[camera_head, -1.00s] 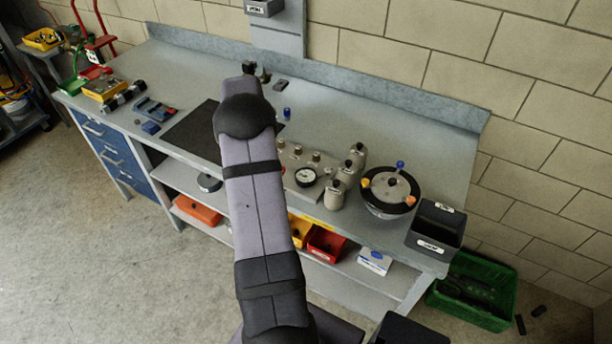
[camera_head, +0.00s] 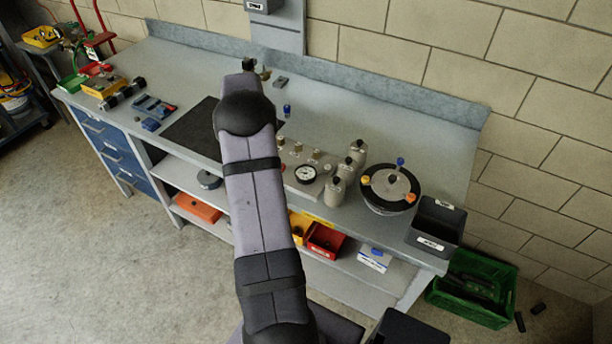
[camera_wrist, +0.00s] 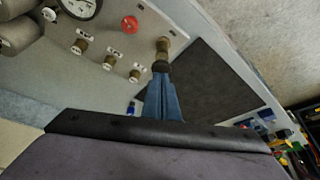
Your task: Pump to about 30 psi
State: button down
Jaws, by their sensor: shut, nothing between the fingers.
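A round white-faced gauge (camera_head: 306,174) sits on a pale panel on the bench. It is partly cut off in the wrist view (camera_wrist: 82,5), and I cannot read its needle value. Several small brass fittings (camera_head: 298,148) line the panel, with labels beside some in the wrist view. A red button (camera_wrist: 129,24) lies between the gauge and a taller brass fitting (camera_wrist: 162,46). My gripper (camera_wrist: 160,70) shows blue fingers closed together, empty, with the tips at or just above that taller fitting; I cannot tell whether they touch. In the head view, my arm hides the gripper.
Several grey canisters (camera_head: 347,172) stand right of the gauge. Beyond them are a round pot with coloured knobs (camera_head: 390,188) and a dark bin (camera_head: 436,226). A dark mat (camera_head: 192,130) lies left of the panel. The back right of the bench (camera_head: 420,125) is clear.

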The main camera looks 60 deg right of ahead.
jog(key=shift+s+f+b, duration=0.1)
jog(key=shift+f+b, duration=0.7)
jog(key=shift+f, duration=0.6)
jog(key=shift+r, duration=0.2)
jog(key=shift+r+p, duration=1.05)
jog(key=shift+r, duration=0.35)
jog(key=shift+f, duration=0.15)
jog(key=shift+r, duration=0.25)
dwell(0.4)
jog(key=shift+r+p, duration=1.65)
jog(key=shift+r, duration=0.75)
